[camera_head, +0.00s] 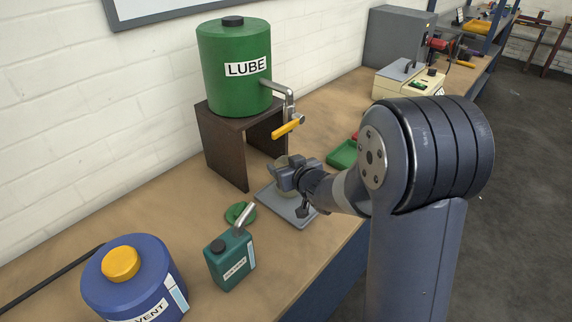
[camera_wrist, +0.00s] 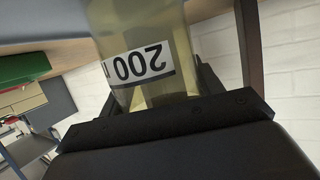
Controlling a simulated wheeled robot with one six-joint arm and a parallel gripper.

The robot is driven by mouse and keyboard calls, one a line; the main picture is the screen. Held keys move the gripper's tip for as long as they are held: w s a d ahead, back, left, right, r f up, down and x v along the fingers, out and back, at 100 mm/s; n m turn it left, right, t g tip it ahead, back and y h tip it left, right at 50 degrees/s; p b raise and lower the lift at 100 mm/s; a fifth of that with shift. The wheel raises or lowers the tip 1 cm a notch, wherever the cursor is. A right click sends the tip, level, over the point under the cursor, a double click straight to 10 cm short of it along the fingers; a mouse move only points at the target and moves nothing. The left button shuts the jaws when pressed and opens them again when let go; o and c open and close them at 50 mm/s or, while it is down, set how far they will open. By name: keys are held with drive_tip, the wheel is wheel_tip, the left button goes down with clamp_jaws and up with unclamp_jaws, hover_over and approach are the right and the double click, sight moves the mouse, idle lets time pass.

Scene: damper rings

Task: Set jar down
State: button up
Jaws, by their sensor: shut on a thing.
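My gripper (camera_head: 285,172) reaches in from the right in the head view, at the spout side of the lube drum. It is shut on a jar, which shows only as a pale sliver (camera_head: 283,188) behind the jaws in the head view. In the wrist view the jar (camera_wrist: 112,25) is clear and yellowish, with a white label reading 200 upside down, and it sits between the dark fingers. The jar is near the grey plate (camera_head: 298,212) under the yellow-handled tap (camera_head: 286,127). I cannot tell whether its base touches the plate.
The green LUBE drum (camera_head: 222,90) stands on a brown stand (camera_head: 222,150). A green tray (camera_head: 343,154) lies behind my gripper.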

drive_tip(key=shift+f, duration=0.25)
idle(0.3)
drive_tip(key=o, duration=1.1)
drive_tip(key=shift+c, duration=0.2)
drive_tip(key=v, duration=1.1)
drive_tip(key=shift+w, duration=0.1)
clamp_jaws()
idle(0.5)
idle(0.5)
